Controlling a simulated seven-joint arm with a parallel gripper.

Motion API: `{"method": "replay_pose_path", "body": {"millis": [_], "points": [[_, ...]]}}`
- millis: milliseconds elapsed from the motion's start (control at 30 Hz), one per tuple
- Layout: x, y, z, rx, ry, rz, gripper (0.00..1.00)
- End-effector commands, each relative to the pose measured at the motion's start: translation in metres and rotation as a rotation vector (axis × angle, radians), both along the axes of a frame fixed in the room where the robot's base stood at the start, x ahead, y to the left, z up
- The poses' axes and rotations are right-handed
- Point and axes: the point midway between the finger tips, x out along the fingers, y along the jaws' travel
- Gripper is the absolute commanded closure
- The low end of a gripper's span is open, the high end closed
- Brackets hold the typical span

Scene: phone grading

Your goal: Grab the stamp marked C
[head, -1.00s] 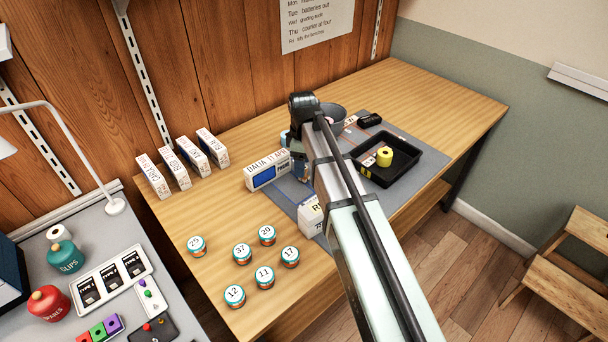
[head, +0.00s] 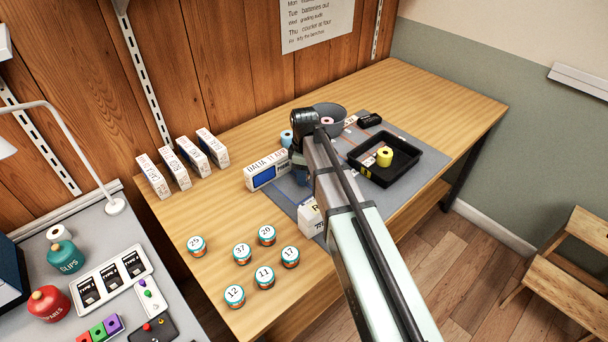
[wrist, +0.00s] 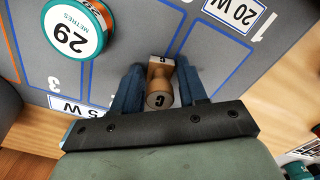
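The stamp marked C (wrist: 159,98) has a pale wooden handle with a round knob and a small block bearing the letter C. In the wrist view it is between the two blue fingers of my gripper (wrist: 161,75), one on each side. The fingers look open, with a narrow gap beside the stamp; contact is not clear. In the head view my arm hides the stamp, and my gripper is over the grey mat (head: 289,188).
A spool marked 29 METRES (wrist: 73,29) lies beside my gripper. A 20 W label (wrist: 234,11) is on the mat. A black tray (head: 408,170) holds a yellow roll (head: 384,156).

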Motion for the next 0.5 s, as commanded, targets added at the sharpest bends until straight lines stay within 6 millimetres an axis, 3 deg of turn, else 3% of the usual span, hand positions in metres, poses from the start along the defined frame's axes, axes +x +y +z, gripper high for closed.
{"method": "replay_pose_path", "body": {"millis": [333,500], "points": [[-0.0001,0.0,0.0001,0.0,0.0,0.0,0.92],[0.0,0.0,0.0002,0.0,0.0,0.0,0.92]]}}
